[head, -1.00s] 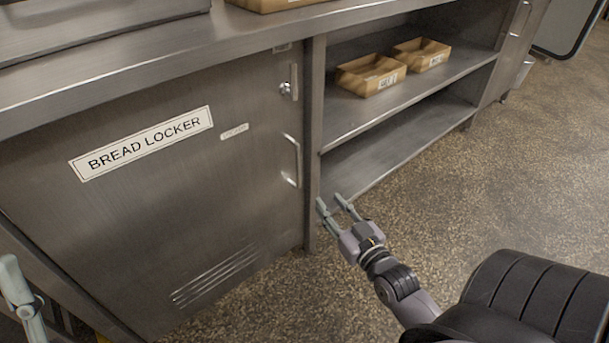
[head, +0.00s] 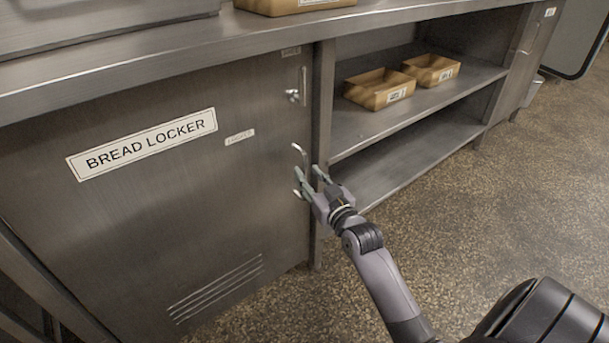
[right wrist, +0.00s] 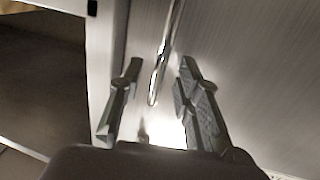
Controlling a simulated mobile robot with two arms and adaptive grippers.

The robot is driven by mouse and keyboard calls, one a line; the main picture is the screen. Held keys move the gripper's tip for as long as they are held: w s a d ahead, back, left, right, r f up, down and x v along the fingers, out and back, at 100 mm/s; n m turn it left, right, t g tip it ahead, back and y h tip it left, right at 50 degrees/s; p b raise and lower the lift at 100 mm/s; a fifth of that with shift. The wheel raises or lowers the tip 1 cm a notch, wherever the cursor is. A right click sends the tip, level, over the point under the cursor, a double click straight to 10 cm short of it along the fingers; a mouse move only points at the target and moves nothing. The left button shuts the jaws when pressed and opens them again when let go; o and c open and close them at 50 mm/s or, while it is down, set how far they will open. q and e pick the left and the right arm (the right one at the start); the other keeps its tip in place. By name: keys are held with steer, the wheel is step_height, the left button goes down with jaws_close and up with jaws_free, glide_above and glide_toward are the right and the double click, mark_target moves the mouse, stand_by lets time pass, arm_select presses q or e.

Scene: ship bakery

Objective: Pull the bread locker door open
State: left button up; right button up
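The bread locker door (head: 190,185) is a steel panel with a "BREAD LOCKER" label, and it stands closed under the counter. My right gripper (head: 310,176) is at the handle's lower part. In the right wrist view the handle (right wrist: 164,60) runs between the two open fingers (right wrist: 158,92), with gaps on both sides. The fingers cover part of the handle in the head view. My left gripper is not in view now.
Open shelves (head: 400,130) right of the door hold two cardboard trays (head: 380,90). A post (head: 323,110) stands between door and shelves. Another tray (head: 290,4) sits on the counter (head: 150,55). The speckled floor (head: 450,220) in front is clear.

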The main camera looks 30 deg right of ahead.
mark_target(306, 171)
steer(key=shift+w+d+b, duration=0.15)
steer(key=shift+w+b, duration=0.2)
steer(key=shift+w, duration=1.15)
steer(key=shift+c, duration=0.5)
jaws_close()
